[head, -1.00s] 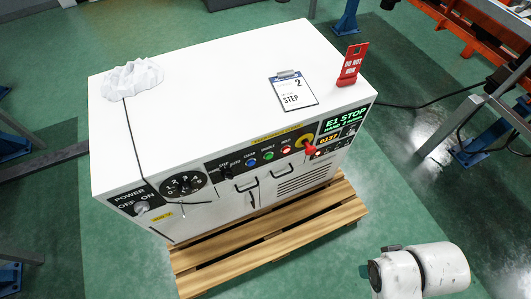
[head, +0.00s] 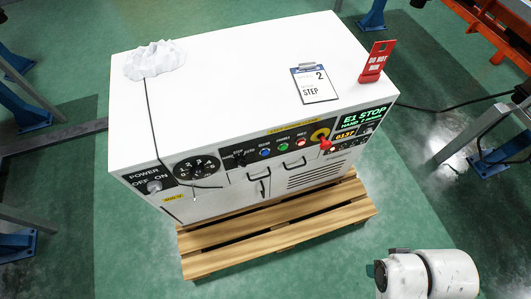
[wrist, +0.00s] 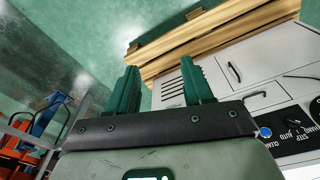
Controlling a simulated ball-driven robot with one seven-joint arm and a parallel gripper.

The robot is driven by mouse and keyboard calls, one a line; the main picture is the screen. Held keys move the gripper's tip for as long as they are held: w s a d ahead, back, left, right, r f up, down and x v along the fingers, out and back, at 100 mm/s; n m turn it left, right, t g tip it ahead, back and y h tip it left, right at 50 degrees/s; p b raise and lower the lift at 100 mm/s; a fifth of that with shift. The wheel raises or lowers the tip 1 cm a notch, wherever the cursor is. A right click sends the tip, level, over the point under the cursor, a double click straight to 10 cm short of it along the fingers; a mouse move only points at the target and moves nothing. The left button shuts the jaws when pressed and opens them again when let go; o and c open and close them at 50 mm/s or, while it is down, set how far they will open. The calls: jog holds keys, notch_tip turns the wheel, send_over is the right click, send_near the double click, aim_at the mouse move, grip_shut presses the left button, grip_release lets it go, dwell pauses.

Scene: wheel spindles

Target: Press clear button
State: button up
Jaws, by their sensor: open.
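The clear button is a small blue button (head: 265,152) on the black panel at the front edge of a white cabinet (head: 230,75). It sits left of a green button (head: 283,147) and a red one (head: 300,142). In the wrist view, which is upside down, the blue button (wrist: 265,132) shows at the lower right, just past the corner of the gripper body. My gripper (wrist: 160,82) has two green fingers spread apart with nothing between them. The fingers are to the left of the button in that view, in front of the cabinet's vent side. The gripper is outside the head view.
Door handles (head: 295,164) project below. The cabinet stands on a wooden pallet (head: 270,235). A clipboard (head: 315,84) and a red sign (head: 376,62) are on top.

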grip_shut()
dwell(1.4)
